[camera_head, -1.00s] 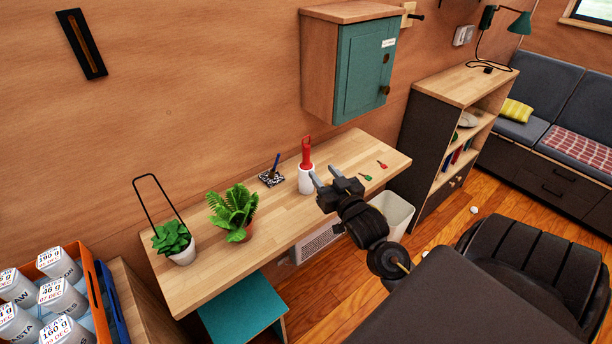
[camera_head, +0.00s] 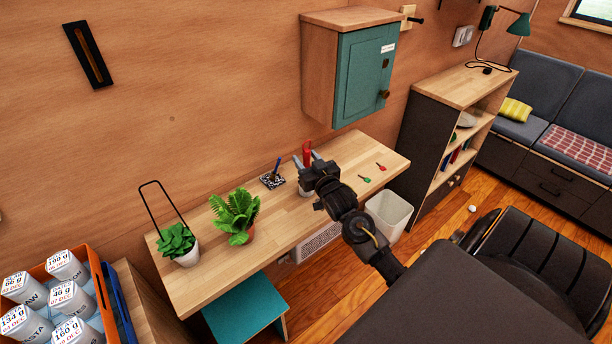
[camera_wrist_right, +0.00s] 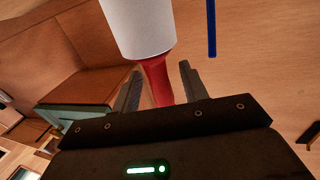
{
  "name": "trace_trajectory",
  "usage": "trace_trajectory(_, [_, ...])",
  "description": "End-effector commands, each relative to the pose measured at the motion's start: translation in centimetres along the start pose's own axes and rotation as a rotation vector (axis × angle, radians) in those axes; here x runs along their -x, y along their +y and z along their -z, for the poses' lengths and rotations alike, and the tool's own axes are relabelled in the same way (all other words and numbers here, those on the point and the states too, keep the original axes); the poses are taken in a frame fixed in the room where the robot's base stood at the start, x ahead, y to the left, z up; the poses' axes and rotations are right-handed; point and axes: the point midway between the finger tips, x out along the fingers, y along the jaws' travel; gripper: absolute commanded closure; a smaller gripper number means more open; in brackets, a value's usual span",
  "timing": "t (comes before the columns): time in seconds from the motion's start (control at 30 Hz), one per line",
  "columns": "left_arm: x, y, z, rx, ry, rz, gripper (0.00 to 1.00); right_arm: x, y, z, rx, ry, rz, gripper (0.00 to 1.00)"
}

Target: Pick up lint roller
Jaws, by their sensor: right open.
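The lint roller (camera_head: 307,150) stands upright on the wooden desk with its red handle up. In the head view my right gripper (camera_head: 307,161) is in front of it and hides most of its white roll. In the right wrist view the white roll (camera_wrist_right: 138,24) shows at the top, and the red handle (camera_wrist_right: 157,80) runs between the two spread fingers of my right gripper (camera_wrist_right: 161,78). The fingers are open on either side of the handle, with gaps visible. My left gripper is not in view.
The desk (camera_head: 292,222) also holds a pen stand (camera_head: 272,180), two potted plants (camera_head: 238,212), and small red and green items. A teal wall cabinet (camera_head: 362,72) hangs above. A white bin (camera_head: 390,212) stands beside the desk.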

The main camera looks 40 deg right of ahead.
Motion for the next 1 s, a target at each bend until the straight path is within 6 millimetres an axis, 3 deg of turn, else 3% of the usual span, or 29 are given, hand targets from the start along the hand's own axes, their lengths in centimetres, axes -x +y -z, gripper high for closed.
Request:
trace_trajectory(0.27, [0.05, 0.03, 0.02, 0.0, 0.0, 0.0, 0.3, -0.33, 0.01, -0.05, 0.0, 0.0, 0.0, 0.56])
trace_trajectory(0.6, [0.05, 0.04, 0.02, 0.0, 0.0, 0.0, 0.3, -0.31, 0.0, -0.04, 0.0, 0.0, 0.0, 1.0])
trace_trajectory(1.0, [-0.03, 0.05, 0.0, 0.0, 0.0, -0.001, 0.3, -0.32, 0.0, 0.13, 0.0, 0.002, 0.0, 1.0])
